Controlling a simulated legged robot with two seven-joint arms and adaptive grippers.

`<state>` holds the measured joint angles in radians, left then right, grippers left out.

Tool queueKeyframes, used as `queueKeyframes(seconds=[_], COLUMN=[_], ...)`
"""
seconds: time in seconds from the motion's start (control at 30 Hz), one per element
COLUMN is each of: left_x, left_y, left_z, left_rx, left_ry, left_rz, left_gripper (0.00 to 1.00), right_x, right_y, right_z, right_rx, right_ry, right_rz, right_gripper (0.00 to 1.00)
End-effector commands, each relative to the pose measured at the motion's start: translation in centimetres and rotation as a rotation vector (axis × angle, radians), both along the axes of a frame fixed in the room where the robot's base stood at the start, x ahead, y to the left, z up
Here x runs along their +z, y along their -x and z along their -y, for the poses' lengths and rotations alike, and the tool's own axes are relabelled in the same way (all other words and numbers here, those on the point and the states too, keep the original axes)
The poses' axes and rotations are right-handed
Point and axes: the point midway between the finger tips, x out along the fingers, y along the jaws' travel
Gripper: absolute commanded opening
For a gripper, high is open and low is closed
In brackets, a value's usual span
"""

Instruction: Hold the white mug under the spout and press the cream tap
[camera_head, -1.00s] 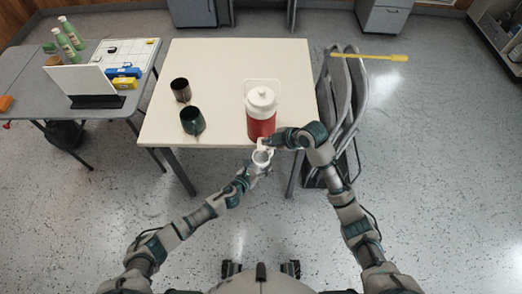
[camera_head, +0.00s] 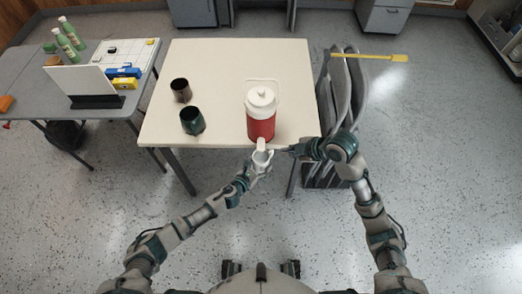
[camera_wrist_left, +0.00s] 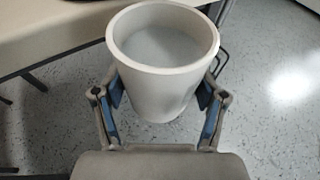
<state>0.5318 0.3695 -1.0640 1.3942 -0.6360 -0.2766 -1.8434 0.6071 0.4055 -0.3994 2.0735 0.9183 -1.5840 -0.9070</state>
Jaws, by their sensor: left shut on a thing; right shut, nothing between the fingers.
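The white mug (camera_head: 261,162) is upright in my left gripper (camera_head: 255,166), just off the table's front edge. In the left wrist view the mug (camera_wrist_left: 160,95) is between both fingers, and a pale grey surface shows inside; I cannot tell whether it is liquid. The red drink jug (camera_head: 261,125) with a white lid stands at the table's front edge. Its cream tap (camera_head: 261,144) sticks out over the front, just above the mug. The spout itself is hard to make out. My right gripper (camera_head: 285,149) is shut and empty, to the right of the tap and apart from it.
A dark brown cup (camera_head: 181,90) and a dark green mug (camera_head: 192,121) stand on the left of the cream table (camera_head: 220,65). Folded grey chairs (camera_head: 345,95) stand against its right side, close to my right arm. A grey side table (camera_head: 40,100) is at left.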

Motion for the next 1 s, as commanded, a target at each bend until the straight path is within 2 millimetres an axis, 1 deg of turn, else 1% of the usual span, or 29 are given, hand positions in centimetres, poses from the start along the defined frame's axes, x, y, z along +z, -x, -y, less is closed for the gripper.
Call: queueKeyframes(seconds=[0.17, 1.0], left_x=[0.2, 0.0], left_y=[0.2, 4.6], left_z=[0.1, 0.0], left_rx=[-0.001, 0.0], left_ry=[0.002, 0.001], left_rz=[0.002, 0.002], left_gripper=[0.44, 0.44], right_x=[0.1, 1.9], right_y=[0.0, -0.1], right_z=[0.0, 0.0], right_rx=[0.0, 0.0], right_ry=[0.0, 0.0], right_rz=[0.001, 0.011], right_gripper=[0.0, 0.0])
